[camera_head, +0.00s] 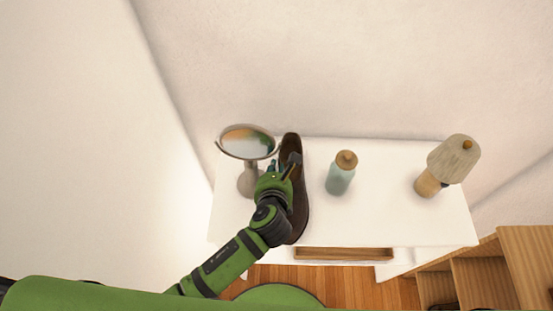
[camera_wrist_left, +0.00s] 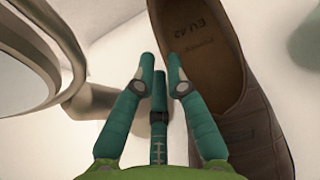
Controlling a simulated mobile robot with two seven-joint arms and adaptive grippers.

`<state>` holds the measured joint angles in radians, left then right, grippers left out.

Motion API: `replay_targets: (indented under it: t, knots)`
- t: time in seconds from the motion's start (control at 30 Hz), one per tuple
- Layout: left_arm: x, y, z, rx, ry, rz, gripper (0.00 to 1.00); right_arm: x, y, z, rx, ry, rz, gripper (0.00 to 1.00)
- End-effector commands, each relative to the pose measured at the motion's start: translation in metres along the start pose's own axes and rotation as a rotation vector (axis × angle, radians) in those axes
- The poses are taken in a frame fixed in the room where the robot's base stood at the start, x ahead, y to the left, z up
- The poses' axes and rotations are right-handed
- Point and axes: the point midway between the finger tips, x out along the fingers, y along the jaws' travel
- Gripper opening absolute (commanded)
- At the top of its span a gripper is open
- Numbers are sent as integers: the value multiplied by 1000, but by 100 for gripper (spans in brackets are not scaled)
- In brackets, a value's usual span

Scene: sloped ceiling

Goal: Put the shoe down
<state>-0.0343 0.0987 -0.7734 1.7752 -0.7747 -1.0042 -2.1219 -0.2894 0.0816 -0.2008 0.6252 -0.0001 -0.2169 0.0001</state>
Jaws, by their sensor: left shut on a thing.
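A brown leather shoe (camera_head: 301,215) is at the left part of the white table (camera_head: 390,225), its long axis running from back to front. In the left wrist view the shoe (camera_wrist_left: 240,110) shows its open inside with a size print. My left gripper (camera_head: 289,168) is shut on the shoe's left rim; its teal fingertips (camera_wrist_left: 160,66) are close together at that edge. I cannot tell whether the sole touches the tabletop. My right gripper is not in view.
A round mirror on a stand (camera_head: 247,143) is close to the left of my gripper. A pale teal bottle (camera_head: 340,178) stands to the right of the shoe, and a lamp (camera_head: 453,160) at the far right. The tabletop between bottle and lamp is clear. A wooden shelf (camera_head: 485,275) is at lower right.

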Motion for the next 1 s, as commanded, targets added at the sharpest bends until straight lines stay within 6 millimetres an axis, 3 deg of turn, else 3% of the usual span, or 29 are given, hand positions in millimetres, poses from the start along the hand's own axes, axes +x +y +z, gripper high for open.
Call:
replay_targets:
  t: [0.17,0.3,0.67,0.7,0.73,0.77,1.0]
  knots:
    - [26,-1,21,-3,-6,0,0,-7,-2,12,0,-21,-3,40]
    - [34,0,7,-1,-1,-1,0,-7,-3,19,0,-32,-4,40]
    - [36,0,3,-2,-3,-1,0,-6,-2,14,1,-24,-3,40]
    - [36,0,2,0,-1,0,22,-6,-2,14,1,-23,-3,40]
    - [36,0,2,-1,-1,0,34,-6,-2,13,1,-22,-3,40]
    - [36,0,2,-1,-1,0,37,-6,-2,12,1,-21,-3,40]
    - [36,0,2,0,-1,0,37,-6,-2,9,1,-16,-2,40]
